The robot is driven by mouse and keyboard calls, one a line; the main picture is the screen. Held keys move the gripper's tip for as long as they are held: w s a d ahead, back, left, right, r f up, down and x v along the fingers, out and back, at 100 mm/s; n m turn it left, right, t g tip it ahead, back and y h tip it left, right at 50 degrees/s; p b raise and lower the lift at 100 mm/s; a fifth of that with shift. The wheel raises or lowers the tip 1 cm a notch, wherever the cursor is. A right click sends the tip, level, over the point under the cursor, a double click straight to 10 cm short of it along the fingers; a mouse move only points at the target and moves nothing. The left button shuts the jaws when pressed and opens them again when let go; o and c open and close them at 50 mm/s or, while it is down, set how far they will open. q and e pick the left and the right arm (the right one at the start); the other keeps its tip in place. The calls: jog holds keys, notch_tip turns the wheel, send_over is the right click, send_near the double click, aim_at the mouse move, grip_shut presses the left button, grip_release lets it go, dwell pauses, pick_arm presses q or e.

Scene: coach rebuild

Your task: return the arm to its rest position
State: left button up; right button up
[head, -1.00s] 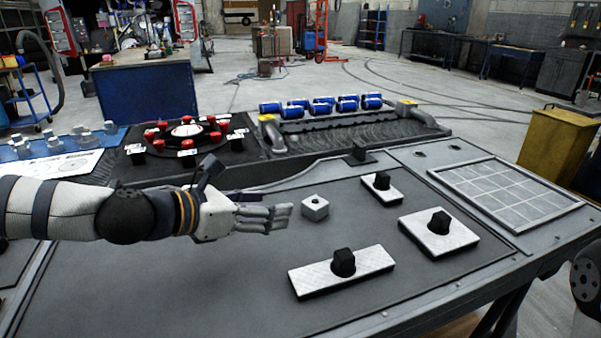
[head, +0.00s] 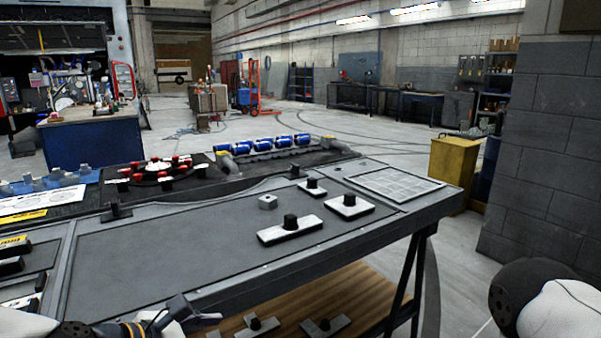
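My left arm enters at the bottom left of the head view, low in front of the workbench (head: 150,262). My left gripper (head: 192,318) is at the bench's front edge, seen partly and at a slant; its fingers point right. I see nothing held in it, but its finger opening is unclear. A part of my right arm shows at the bottom right corner; its gripper is out of view.
A wooden lower shelf (head: 330,300) bears more plates. A brick pillar (head: 550,140) stands right.

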pick_arm(q)
jog(key=s+d+f+m+g+y, duration=0.15)
jog(key=s+f+m+g, duration=0.45)
jog(key=s+f+m, duration=0.75)
jog(key=s+a+f+m+g+y, duration=0.1)
jog(key=s+a+f+m+y, duration=0.1)
jog(key=s, duration=0.5)
jog(key=s+a+f+m+g+y, duration=0.1)
jog(key=s+a+f+m+g, duration=0.1)
jog(key=s+a+m, duration=0.3)
jog(key=s+a+f+m+g+y, duration=0.1)
jog(key=s+a+f+m+y, duration=0.1)
jog(key=s, duration=0.7)
notch_tip(320, 180, down, 2)
jog(key=shift+a+m+g+y, duration=0.3)
jog(key=shift+a+m+y, duration=0.05)
jog(key=shift+a+m, duration=0.5)
